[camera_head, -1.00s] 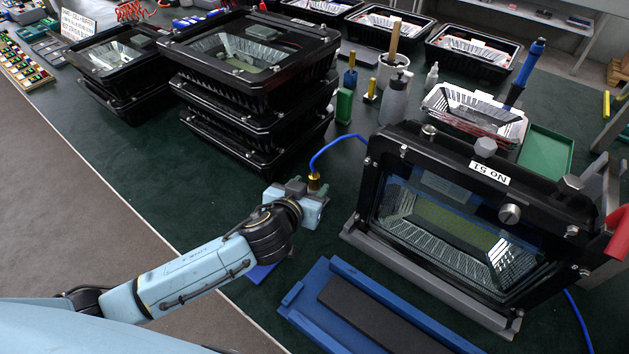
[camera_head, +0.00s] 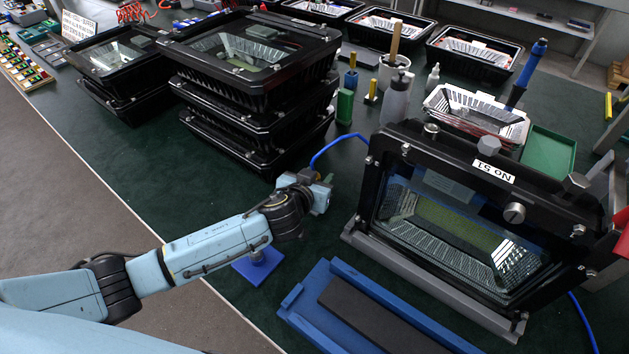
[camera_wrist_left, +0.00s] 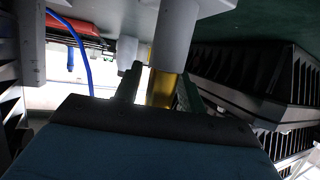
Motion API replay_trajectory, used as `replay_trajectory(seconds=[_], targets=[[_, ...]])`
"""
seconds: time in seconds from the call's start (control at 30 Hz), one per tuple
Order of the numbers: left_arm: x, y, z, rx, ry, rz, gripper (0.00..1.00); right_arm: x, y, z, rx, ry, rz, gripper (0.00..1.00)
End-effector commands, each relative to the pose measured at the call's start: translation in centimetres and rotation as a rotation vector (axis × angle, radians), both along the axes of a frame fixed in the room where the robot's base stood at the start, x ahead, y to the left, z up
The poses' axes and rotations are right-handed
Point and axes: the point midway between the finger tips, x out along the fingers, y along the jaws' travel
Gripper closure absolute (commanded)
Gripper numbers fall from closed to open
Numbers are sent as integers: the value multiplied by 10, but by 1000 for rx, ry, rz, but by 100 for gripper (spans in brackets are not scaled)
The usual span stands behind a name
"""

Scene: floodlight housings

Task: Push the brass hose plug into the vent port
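My left gripper (camera_head: 324,190) is closed around the brass hose plug, left of the upright housing and apart from it. In the left wrist view the brass plug (camera_wrist_left: 162,88) sits between the two fingers, below a grey cylinder. In the head view the gripper mostly hides the plug; the blue hose (camera_head: 335,144) runs up and right from behind it. The black floodlight housing (camera_head: 400,150), labelled No 51, stands tilted in a grey cradle (camera_head: 430,282). Its frame carries several fittings, including a grey hex one (camera_head: 489,146); I cannot tell which is the vent port.
A blue tray (camera_head: 370,295) with a dark pad lies in front of the cradle. A blue stand (camera_head: 257,266) is below my left forearm. Stacked black housings (camera_head: 255,85) stand behind left. Bottles, a green block (camera_head: 345,106) and a green tray (camera_head: 547,150) are behind.

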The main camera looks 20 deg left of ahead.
Motion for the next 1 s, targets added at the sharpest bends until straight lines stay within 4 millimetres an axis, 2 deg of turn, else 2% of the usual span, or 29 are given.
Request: replay_trajectory(seconds=[0.03, 0.3, 0.57, 0.67, 0.8, 1.0], targets=[[0, 0, 0, 0, 0, 0, 67, 0, 0, 0, 0, 1, 0, 0], [0, 0, 0, 0, -1, 0, 100, -1, -3, 0, -4, 2, 1, 0], [0, 0, 5, -1, -2, -1, 100, -1, -4, 2, -5, 2, 1, 0], [0, -1, 18, -2, -3, 0, 100, 0, -3, 6, -5, 2, 0, 0], [0, -1, 47, -4, -5, 0, 100, 0, -1, 15, -1, 1, -3, 0], [0, 0, 84, -3, -4, 0, 100, 3, 15, 24, 20, -6, -11, 0]])
